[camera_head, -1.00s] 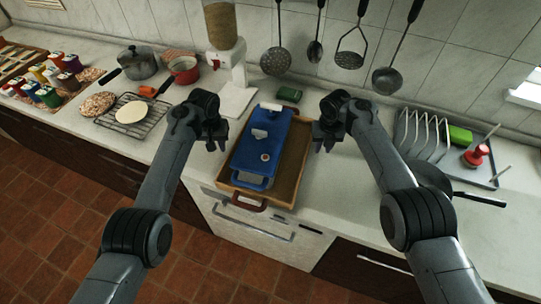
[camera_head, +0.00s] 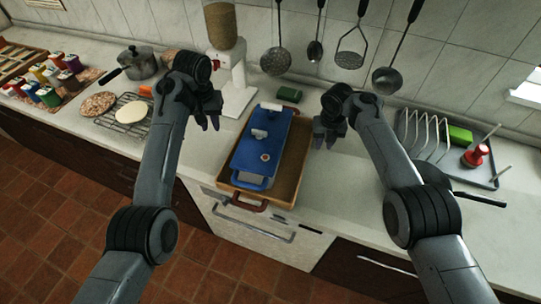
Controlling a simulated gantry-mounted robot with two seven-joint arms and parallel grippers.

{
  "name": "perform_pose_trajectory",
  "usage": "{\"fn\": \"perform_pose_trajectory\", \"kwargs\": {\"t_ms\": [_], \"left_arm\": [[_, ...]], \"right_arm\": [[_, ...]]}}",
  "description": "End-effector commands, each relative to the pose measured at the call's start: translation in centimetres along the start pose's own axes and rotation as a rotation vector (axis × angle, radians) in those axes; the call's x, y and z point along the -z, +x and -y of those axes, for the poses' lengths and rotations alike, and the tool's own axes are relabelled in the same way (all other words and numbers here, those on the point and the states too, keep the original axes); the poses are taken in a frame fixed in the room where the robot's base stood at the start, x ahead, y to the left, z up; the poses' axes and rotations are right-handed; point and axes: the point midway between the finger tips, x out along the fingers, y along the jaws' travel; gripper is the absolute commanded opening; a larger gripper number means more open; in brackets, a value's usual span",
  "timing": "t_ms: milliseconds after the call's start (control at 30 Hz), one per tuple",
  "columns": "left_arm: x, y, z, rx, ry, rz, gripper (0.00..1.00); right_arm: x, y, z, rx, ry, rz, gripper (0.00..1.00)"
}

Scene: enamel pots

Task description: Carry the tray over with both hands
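A wooden tray (camera_head: 287,184) with a reddish-brown handle (camera_head: 248,201) at its near end lies on the counter, its near end close to the front edge. A blue enamel pot or lidded dish (camera_head: 262,150) with pale knobs sits in the tray and covers most of its floor. My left gripper (camera_head: 210,124) is to the left of the tray, above the counter, with its fingers apart and empty. My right gripper (camera_head: 325,142) is just right of the tray, seemingly empty; its fingers look apart. Neither gripper visibly touches the tray. The tray's far end is partly hidden by the blue dish.
A dispenser (camera_head: 235,85) stands behind the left gripper. A dish rack (camera_head: 430,135) with a green block and red-handled item stands at the right. A wire rack (camera_head: 120,120) with flatbread lies left. Utensils hang behind.

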Motion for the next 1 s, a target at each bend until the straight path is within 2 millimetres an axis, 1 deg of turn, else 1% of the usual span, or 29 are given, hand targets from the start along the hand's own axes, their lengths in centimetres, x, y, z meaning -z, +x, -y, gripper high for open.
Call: {"fn": "perform_pose_trajectory", "kwargs": {"t_ms": [100, 200, 300, 400, 533, 1000], "left_arm": [[0.0, 0.0, 0.0, 0.000, 0.000, 0.000, 0.26], [0.0, 0.0, 0.0, 0.000, 0.000, 0.000, 0.26], [0.0, 0.0, 0.0, 0.000, 0.000, 0.000, 0.26], [0.0, 0.0, 0.0, 0.000, 0.000, 0.000, 0.26], [0.0, 0.0, 0.0, 0.000, 0.000, 0.000, 0.26], [0.0, 0.1, 0.0, 0.000, 0.000, 0.000, 0.26]], "right_arm": [[-0.1, -2.0, 0.0, -0.001, 0.000, 0.003, 0.26], [-0.1, -3.3, 0.1, 0.000, 0.000, 0.004, 0.26], [-0.1, -4.4, 0.1, -0.001, 0.000, 0.002, 0.26], [0.0, -5.0, 0.0, -0.001, 0.000, 0.001, 0.26], [0.0, -5.4, 0.1, 0.001, 0.001, 0.001, 0.26], [0.0, -5.4, 0.0, 0.000, 0.001, 0.001, 0.26]]}}
